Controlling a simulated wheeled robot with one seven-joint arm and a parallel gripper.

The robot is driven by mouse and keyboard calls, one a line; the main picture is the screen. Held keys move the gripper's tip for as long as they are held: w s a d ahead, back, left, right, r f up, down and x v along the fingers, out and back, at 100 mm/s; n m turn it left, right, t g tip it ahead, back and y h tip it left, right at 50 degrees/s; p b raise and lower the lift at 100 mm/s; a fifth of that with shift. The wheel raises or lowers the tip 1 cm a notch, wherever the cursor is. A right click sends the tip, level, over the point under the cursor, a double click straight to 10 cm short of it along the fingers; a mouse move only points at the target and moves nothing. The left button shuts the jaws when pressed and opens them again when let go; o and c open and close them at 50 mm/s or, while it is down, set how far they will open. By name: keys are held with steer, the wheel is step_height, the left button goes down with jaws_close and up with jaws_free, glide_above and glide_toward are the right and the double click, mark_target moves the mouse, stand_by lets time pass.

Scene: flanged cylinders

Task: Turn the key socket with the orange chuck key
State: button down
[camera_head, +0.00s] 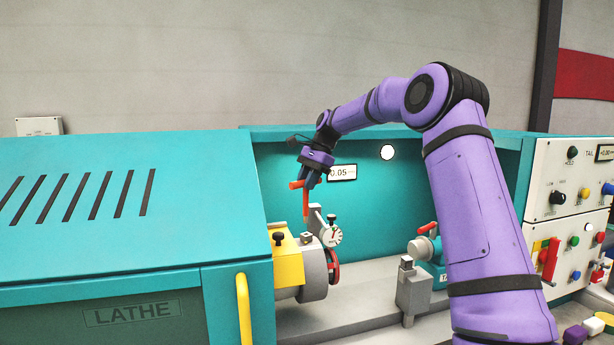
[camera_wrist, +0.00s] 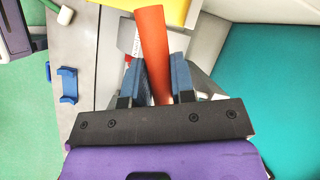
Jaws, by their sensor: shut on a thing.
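The orange chuck key (camera_head: 305,205) hangs upright below my gripper (camera_head: 309,177), its crossbar near the fingers and its shaft pointing down toward the grey chuck (camera_head: 315,276). My gripper is shut on the key. In the wrist view the orange key (camera_wrist: 151,40) stands between the two blue fingers of my gripper (camera_wrist: 158,72). The shaft's lower end is above or behind the top of the chuck; I cannot tell whether it touches or sits in a socket. The key socket itself is not clearly visible.
A dial gauge (camera_head: 331,236) stands close right of the key. A yellow block (camera_head: 287,262) with a black knob is left of the chuck. The teal lathe cover (camera_head: 130,210) fills the left. The tailstock (camera_head: 428,255) stands right, with free bed between.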

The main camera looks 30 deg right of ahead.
mark_target(307, 216)
steer(key=shift+f, duration=2.75)
stand_by(1.8)
steer(key=shift+s+f+m+t, duration=0.1)
steer(key=shift+m+t, duration=0.3)
steer(key=shift+m, duration=0.7)
steer(key=shift+m+t+h, duration=0.5)
steer(key=shift+m+t, duration=0.4)
steer(key=shift+m, duration=1.4)
